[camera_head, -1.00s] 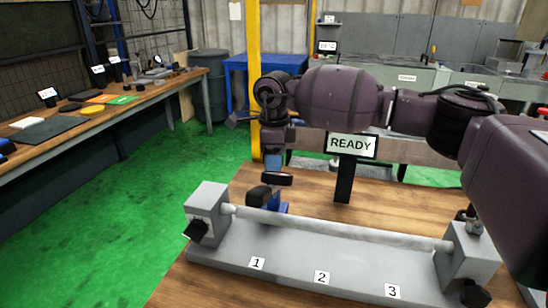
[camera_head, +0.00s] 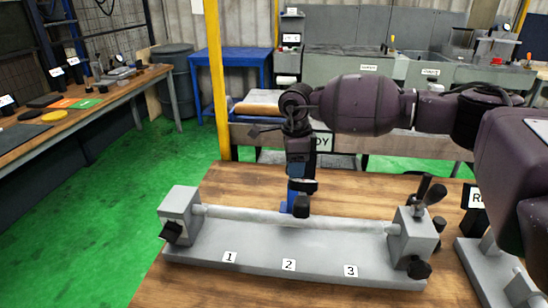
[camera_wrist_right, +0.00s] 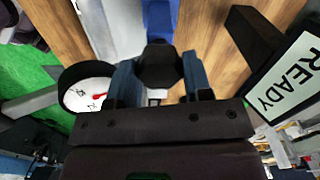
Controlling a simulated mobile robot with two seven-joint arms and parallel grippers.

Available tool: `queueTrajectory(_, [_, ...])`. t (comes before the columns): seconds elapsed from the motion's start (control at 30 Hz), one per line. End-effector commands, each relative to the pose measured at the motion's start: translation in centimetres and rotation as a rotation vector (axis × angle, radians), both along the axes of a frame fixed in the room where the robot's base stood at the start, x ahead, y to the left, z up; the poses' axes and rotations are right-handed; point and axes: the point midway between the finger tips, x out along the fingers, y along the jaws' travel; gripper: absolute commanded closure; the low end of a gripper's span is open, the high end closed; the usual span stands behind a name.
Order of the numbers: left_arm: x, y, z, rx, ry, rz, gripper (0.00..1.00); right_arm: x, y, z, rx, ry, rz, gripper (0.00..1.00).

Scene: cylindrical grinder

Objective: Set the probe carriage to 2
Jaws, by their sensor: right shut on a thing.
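The probe carriage (camera_head: 286,207) is a blue block with a black knob (camera_head: 302,208), behind the long pale bar (camera_head: 320,221) on the grey grinder bed (camera_head: 320,255). White labels 1 (camera_head: 230,257), 2 (camera_head: 288,264) and 3 (camera_head: 350,271) are on the bed's front. The carriage stands roughly behind label 2; arm and bar partly hide it. My right gripper (camera_head: 302,190) reaches down from above at the knob. In the right wrist view the gripper (camera_wrist_right: 158,75) has its fingers on both sides of the black knob (camera_wrist_right: 158,62), shut on it. My left gripper is not in view.
A READY sign (camera_wrist_right: 288,78) and a round dial gauge (camera_wrist_right: 88,92) flank the gripper in the wrist view. The bed's right end block (camera_head: 412,235) carries a black lever (camera_head: 430,192). Another grey fixture (camera_head: 485,265) stands at right. The wooden table's left part is bare.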

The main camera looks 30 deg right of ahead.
Motion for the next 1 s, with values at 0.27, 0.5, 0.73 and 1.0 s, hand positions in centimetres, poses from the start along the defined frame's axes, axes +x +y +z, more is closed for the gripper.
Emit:
queueTrajectory(0.27, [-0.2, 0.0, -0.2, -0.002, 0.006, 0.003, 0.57, -0.5, -0.8, 0.1, -0.001, -0.002, -0.002, 0.97])
queueTrajectory(0.5, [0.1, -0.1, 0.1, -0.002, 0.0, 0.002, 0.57, -0.4, -0.7, 0.1, -0.001, -0.002, -0.002, 0.43])
queueTrajectory(0.73, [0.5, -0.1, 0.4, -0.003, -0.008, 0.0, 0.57, -0.4, -0.7, 0.1, 0.0, -0.001, -0.001, 0.43])
queueTrajectory(1.0, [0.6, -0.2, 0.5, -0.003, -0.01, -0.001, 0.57, -0.4, -0.6, 2.6, 0.0, -0.004, -0.001, 0.43])
